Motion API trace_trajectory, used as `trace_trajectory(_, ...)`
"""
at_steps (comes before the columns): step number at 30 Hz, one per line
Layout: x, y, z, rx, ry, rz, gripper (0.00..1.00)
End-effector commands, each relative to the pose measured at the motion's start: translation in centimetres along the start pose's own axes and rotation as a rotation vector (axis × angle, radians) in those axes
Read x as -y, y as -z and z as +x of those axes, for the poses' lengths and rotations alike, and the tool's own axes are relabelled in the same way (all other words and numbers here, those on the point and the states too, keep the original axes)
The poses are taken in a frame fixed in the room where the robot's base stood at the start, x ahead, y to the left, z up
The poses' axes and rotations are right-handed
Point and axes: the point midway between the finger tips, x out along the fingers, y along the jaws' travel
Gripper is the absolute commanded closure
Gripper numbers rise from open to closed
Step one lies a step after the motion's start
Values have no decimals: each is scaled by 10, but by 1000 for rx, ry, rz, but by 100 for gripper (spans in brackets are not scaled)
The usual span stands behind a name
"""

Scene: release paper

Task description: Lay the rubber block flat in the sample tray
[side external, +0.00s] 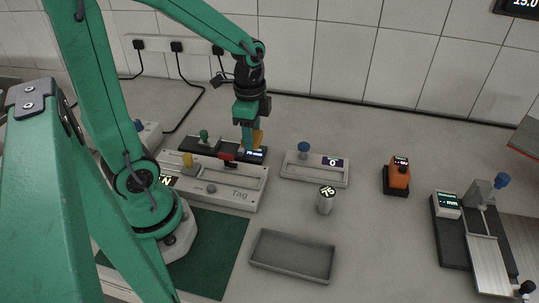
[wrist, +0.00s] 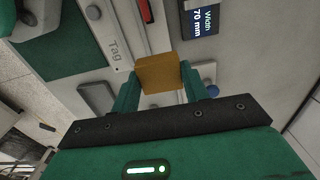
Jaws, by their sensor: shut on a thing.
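My gripper (side external: 251,136) is at the back of the bench, above the dark device with a lit display. In the wrist view my gripper (wrist: 160,80) has its two green fingers on either side of an ochre block (wrist: 160,72), shut on it. This looks like the rubber block; in the side view only part of the block (side external: 258,137) shows beside the fingers. The sample tray (side external: 292,257), a shallow grey rectangular tray, lies empty at the front middle, well away from my gripper. A grey tray shape (wrist: 97,98) also shows in the wrist view.
A long pale device marked "Tag" (side external: 239,194) stands between my gripper and the green mat (side external: 218,250). A device with a blue knob (side external: 315,168), a small cylinder marked 75 (side external: 325,201) and an orange block-shaped unit (side external: 398,177) stand to the right.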

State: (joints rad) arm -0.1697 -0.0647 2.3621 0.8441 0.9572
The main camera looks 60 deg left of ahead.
Motion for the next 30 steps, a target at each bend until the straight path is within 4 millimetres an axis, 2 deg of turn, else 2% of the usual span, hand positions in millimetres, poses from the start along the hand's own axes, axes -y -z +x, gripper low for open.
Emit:
trace_trajectory(5,-6,7,0,0,0,24,78)
trace_trajectory(11,-22,25,1,0,0,81,78)
trace_trajectory(21,-68,64,2,0,0,224,78)
trace_trajectory(30,-116,90,3,0,0,353,78)
